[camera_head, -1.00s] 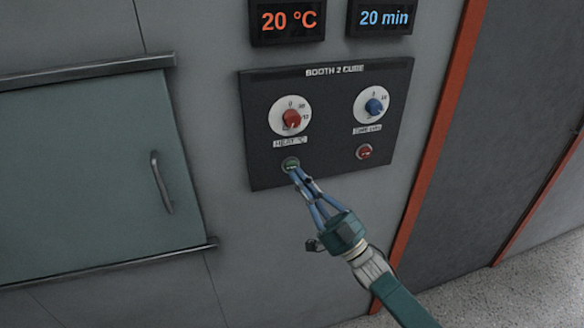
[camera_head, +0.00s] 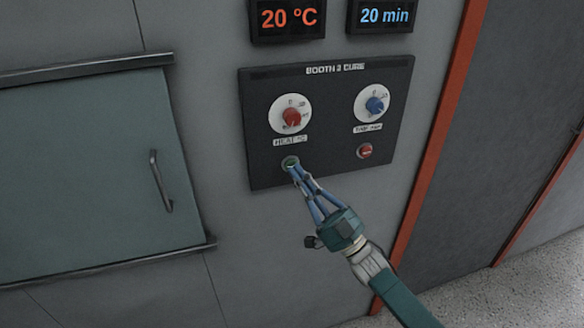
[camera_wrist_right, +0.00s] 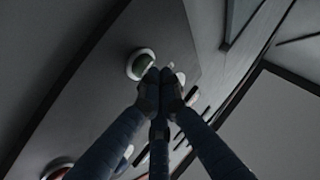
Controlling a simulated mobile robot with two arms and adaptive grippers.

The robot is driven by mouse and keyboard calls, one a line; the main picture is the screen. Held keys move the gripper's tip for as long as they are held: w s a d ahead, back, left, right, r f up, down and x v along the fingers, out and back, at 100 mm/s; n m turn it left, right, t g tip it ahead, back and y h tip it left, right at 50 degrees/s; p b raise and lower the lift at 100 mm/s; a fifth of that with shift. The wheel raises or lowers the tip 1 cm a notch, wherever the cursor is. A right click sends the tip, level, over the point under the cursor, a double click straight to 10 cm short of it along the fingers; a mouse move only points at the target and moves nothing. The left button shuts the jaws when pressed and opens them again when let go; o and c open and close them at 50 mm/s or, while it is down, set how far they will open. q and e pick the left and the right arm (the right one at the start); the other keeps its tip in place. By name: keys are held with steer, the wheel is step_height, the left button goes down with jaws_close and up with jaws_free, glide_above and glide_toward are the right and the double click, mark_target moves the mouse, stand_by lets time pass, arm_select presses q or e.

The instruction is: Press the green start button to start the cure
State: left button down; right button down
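The small round green start button (camera_head: 289,162) is at the lower left of the black "BOOTH 2 CURE" panel (camera_head: 330,125). My right gripper (camera_head: 295,172) comes up from the lower right, its blue fingers closed together, with the tips at the button's lower edge in the head view. In the right wrist view the shut fingertips (camera_wrist_right: 161,72) are right beside the green button (camera_wrist_right: 142,65). I cannot tell whether they touch it or whether it is pressed in. My left gripper is not in view.
A red heat dial (camera_head: 291,117), a blue time dial (camera_head: 374,105) and a red button (camera_head: 365,151) share the panel. Displays above read 20 °C (camera_head: 288,19) and 20 min (camera_head: 384,16). A closed hatch with a handle (camera_head: 161,182) is at the left.

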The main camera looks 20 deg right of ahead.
steer(key=shift+w+b, duration=0.3)
steer(key=shift+w, duration=0.05)
stand_by(0.6)
stand_by(0.3)
steer(key=shift+s+p, duration=0.45)
steer(key=shift+s, duration=0.35)
steer(key=s+p, duration=0.2)
steer(key=s, duration=0.3)
steer(key=shift+d+p, duration=0.1)
steer(key=shift+p, duration=0.2)
